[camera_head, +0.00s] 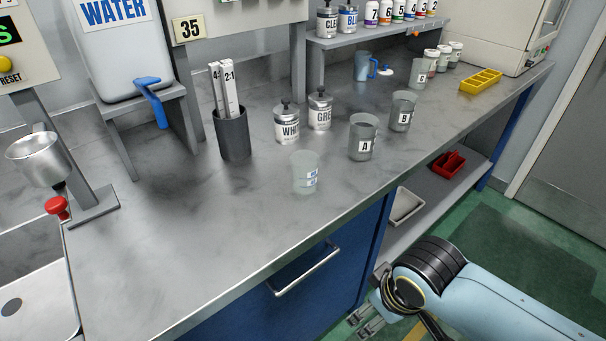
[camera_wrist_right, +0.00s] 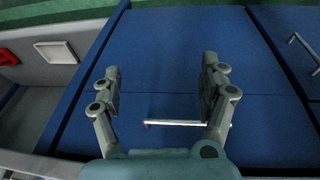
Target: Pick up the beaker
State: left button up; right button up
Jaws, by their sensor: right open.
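A clear, pale beaker (camera_head: 304,172) with small blue-and-white marks stands upright near the front edge of the grey marble counter (camera_head: 240,230). My right gripper (camera_head: 362,322) is at the bottom of the head view, in front of the blue cabinet and below the counter top, apart from the beaker. In the right wrist view the same gripper (camera_wrist_right: 160,85) is open and empty, with the blue cabinet front and a drawer handle (camera_wrist_right: 185,123) beyond its fingers. The beaker does not show in the wrist view. My left gripper is not in view.
Grey cups A (camera_head: 363,145) and B (camera_head: 402,112) stand right of the beaker. Metal cans (camera_head: 287,124) and a dark holder with white sticks (camera_head: 232,137) stand behind it. A sink (camera_head: 35,285) lies at left. The counter front left of the beaker is clear.

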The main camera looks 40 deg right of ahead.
notch_tip(320, 180, up, 9)
jog(key=w+p, duration=0.2)
jog(key=w, duration=0.1)
notch_tip(320, 180, up, 15)
jog(key=m+h+p, duration=0.2)
jog(key=m+h, duration=0.1)
jog(key=m, duration=1)
send_over(304, 170)
jog(key=a, duration=0.2)
jog(key=shift+g, duration=0.4)
jog(key=x, duration=0.4)
jog(key=shift+w+d+f, duration=0.2)
jog(key=shift+w+f, duration=0.1)
jog(key=x, duration=0.5)
jog(key=shift+d+f, duration=0.15)
jog(key=shift+f, duration=0.2)
jog(key=c, duration=1.1)
jog(key=shift+r, duration=0.2)
